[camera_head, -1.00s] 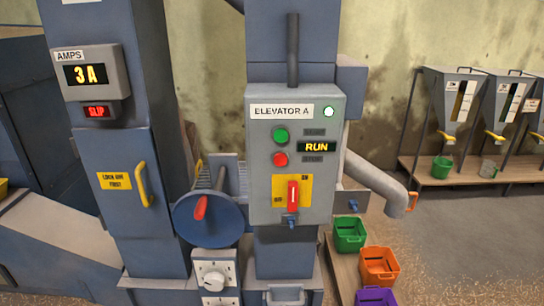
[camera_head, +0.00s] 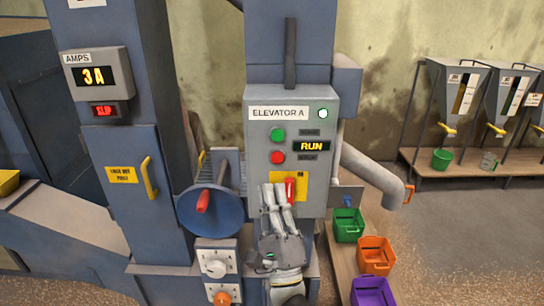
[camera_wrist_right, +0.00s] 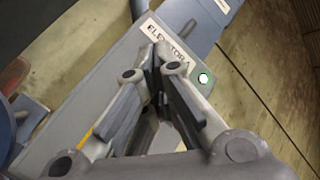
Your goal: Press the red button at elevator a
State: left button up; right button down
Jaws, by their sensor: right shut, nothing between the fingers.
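The grey control box labelled ELEVATOR A (camera_head: 318,190) hangs on the blue column. The round red button (camera_head: 277,158) sits on it, below the green button (camera_head: 277,135) and left of a display reading RUN (camera_head: 311,146). My right gripper (camera_head: 276,190) is shut and empty, below the red button in the head view. It covers part of the yellow plate with the red switch (camera_head: 290,188). In the wrist view the closed fingers (camera_wrist_right: 155,60) point over the box, and the ELEVATOR A label (camera_wrist_right: 165,45) shows beyond them. The red button is hidden there. My left gripper is not in view.
A blue wheel with a red handle (camera_head: 203,200) stands left of the box. A column with an AMPS display (camera_head: 94,77) reads 3 A, with SLIP lit. A grey spout (camera_head: 375,175) and coloured bins (camera_head: 348,226) lie to the right.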

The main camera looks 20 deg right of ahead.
aim_at(277, 158)
jog(key=shift+r, duration=0.3)
jog(key=shift+w+d+b, duration=0.4)
jog(key=shift+w+b, duration=0.1)
jog(key=shift+w, duration=0.9)
jog(key=shift+w+d+b, duration=0.4)
jog(key=shift+w+b, duration=0.05)
jog(key=shift+w, duration=0.95)
jog(key=shift+w+d+b, duration=0.4)
jog(key=shift+w+b, duration=0.1)
jog(key=shift+w, duration=0.9)
jog(key=shift+w+f, duration=0.1)
jog(key=shift+w+d+b, duration=0.15)
jog(key=shift+w+b, duration=0.2)
